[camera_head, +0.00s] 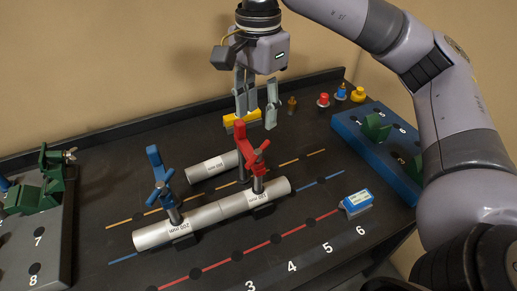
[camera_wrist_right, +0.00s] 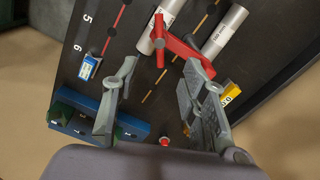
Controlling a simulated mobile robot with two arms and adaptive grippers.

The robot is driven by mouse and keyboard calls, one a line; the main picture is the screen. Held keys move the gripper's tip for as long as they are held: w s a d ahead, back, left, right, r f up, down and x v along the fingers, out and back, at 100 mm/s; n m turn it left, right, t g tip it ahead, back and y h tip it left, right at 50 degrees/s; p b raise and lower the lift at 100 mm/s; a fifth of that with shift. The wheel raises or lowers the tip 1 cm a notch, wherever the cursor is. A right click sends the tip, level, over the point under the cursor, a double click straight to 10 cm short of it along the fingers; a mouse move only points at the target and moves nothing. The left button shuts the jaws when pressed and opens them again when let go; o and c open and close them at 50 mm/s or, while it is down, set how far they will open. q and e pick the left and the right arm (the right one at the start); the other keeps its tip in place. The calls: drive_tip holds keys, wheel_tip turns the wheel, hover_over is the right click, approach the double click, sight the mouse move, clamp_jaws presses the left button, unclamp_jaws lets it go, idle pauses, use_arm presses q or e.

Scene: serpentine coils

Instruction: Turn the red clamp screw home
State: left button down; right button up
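The red clamp (camera_head: 243,140) stands over the tubes at the middle of the dark table. Its red cross-handled screw (camera_head: 257,158) is at the near side, above the right part of the front silver tube (camera_head: 235,203). In the right wrist view the red clamp (camera_wrist_right: 183,46) lies beyond the fingertips, between and past them. My right gripper (camera_head: 257,99) is open and empty, hanging above the table behind and to the right of the red clamp. It also shows open in the right wrist view (camera_wrist_right: 160,70). It does not touch the clamp. My left gripper is not in view.
A blue clamp (camera_head: 158,172) stands on the front tube's left part. A shorter tube (camera_head: 208,168) lies behind. A yellow block (camera_head: 238,119) sits near my right gripper. A blue tray (camera_head: 356,138) stands right, a blue-white box (camera_head: 357,202) in front. Green fixtures (camera_head: 34,193) are left.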

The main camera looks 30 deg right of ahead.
sight(259, 150)
wheel_tip(259, 150, down, 10)
drive_tip(key=shift+f+p, duration=0.1)
drive_tip(key=shift+p, duration=0.5)
